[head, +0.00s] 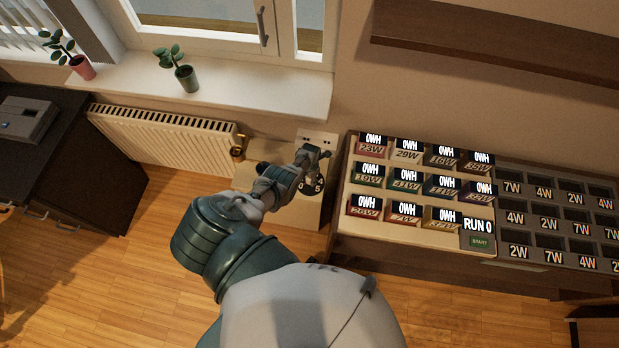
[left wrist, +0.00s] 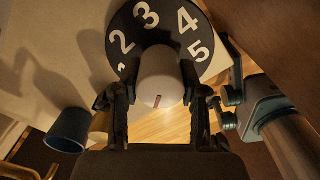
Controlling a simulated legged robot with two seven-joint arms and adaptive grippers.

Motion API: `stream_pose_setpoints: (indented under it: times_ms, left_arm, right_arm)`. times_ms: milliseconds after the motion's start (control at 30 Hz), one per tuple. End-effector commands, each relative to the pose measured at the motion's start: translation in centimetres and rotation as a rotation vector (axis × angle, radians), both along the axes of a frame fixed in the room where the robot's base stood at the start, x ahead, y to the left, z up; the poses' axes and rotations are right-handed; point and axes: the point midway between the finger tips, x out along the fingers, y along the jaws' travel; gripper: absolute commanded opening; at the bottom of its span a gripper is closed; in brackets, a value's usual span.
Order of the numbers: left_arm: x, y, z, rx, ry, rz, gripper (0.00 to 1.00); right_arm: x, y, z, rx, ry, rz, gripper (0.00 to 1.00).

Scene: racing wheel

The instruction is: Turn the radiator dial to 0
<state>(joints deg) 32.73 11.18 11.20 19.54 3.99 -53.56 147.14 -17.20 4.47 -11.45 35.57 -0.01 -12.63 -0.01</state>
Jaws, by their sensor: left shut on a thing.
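The radiator dial (left wrist: 150,18) is a black disc with white numbers; 2, 3, 4 and 5 show in the left wrist view. In the head view part of the dial (head: 317,188) shows beside my gripper, with 0 and 5 readable. Its pale round knob (left wrist: 160,72) has a reddish-brown mark facing the bottom of the left wrist view. My left gripper (left wrist: 160,102) has one finger on each side of the knob and is shut on it. In the head view my left gripper (head: 314,160) covers part of the dial. My right gripper cannot be made out.
A cream radiator (head: 165,140) with a brass valve (head: 237,153) is left of the dial stand. A bench with several numbered blocks and displays (head: 415,180) stands close on the right. A blue cup (left wrist: 68,130) is at lower left in the left wrist view. Wooden floor (head: 130,250) is open at left.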

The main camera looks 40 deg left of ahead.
Motion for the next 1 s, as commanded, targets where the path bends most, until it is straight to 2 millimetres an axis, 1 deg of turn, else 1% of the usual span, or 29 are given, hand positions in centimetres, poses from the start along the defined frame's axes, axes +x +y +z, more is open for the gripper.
stream_pose_setpoints:
  times_ms: [33,500,533,567,600,1000]
  left_arm:
    - [0.8,-0.39,0.32,-0.005,-0.018,0.007,0.08]
    - [0.94,-0.26,0.42,-0.004,-0.022,0.019,0.08]
    - [0.95,-0.25,0.42,-0.004,-0.022,0.019,0.5]
    - [0.91,-0.23,0.41,-0.003,-0.021,0.019,0.58]
    - [0.82,-0.21,0.37,-0.003,-0.019,0.019,0.68]
    - [0.3,0.03,0.26,-0.002,-0.008,0.018,0.68]
  right_arm:
    - [-0.01,0.0,0.0,0.0,0.0,0.0,0.4]
    - [-0.03,-0.15,0.01,-0.001,0.0,0.002,0.4]
    - [-0.03,-0.17,0.01,-0.002,0.0,0.002,0.4]
    - [-0.03,-0.18,0.02,-0.002,0.0,0.002,0.4]
    - [-0.04,-0.18,0.02,-0.002,0.001,0.002,0.4]
    - [-0.05,-0.42,0.02,-0.005,0.0,0.001,0.4]
